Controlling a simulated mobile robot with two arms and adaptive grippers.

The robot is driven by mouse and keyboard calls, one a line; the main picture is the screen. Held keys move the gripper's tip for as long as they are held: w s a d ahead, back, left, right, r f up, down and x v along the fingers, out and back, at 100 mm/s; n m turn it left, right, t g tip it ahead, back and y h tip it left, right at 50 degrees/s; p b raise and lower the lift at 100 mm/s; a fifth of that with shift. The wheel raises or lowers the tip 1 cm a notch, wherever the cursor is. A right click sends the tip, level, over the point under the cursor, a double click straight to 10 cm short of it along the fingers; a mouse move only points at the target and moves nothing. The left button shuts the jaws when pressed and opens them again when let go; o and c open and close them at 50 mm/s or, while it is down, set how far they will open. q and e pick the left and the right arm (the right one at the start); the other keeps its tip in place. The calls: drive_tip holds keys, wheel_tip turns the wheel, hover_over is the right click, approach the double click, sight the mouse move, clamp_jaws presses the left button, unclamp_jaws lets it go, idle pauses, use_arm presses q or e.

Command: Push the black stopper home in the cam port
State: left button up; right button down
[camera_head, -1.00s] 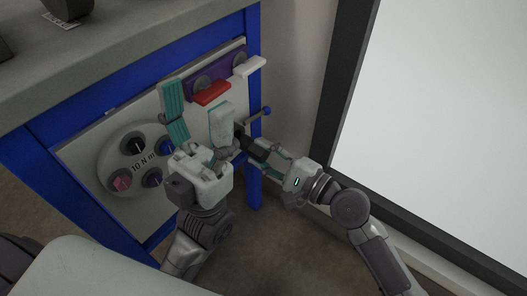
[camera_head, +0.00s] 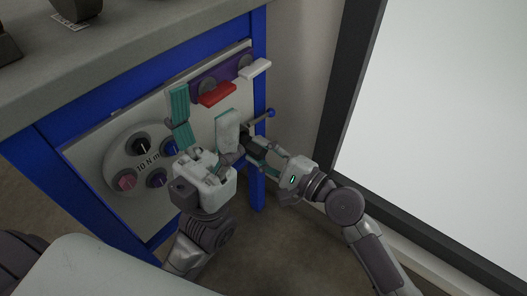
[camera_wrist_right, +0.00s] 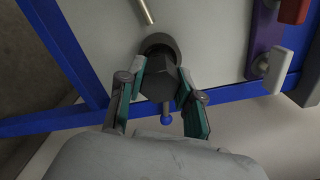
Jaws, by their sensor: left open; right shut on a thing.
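The black stopper (camera_wrist_right: 158,82) is a dark hexagonal block between the teal fingers of my right gripper (camera_wrist_right: 161,76), which is shut on it. The dark round cam port (camera_wrist_right: 160,42) is directly behind the stopper in the right wrist view. The stopper covers most of it, so I cannot tell how deep it sits. In the head view the stopper (camera_head: 254,148) and right gripper (camera_head: 262,155) are at the panel's right edge, partly hidden by my left gripper. My left gripper (camera_head: 204,112) is open and empty in front of the panel, its fingers spread wide.
A blue-balled lever (camera_head: 270,113) sticks out close to the right gripper. A red block (camera_head: 217,94) and a white block (camera_head: 255,69) project from the purple strip above. A round dial plate (camera_head: 112,172) with dark knobs is at left. Free floor lies below right.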

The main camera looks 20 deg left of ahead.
drive_tip(key=shift+w+a, duration=0.15)
drive_tip(key=shift+a, duration=0.3)
drive_tip(key=shift+w+a, duration=0.25)
drive_tip(key=shift+a, duration=0.4)
drive_tip(key=c, duration=0.7)
unclamp_jaws()
drive_tip(key=v, duration=1.2)
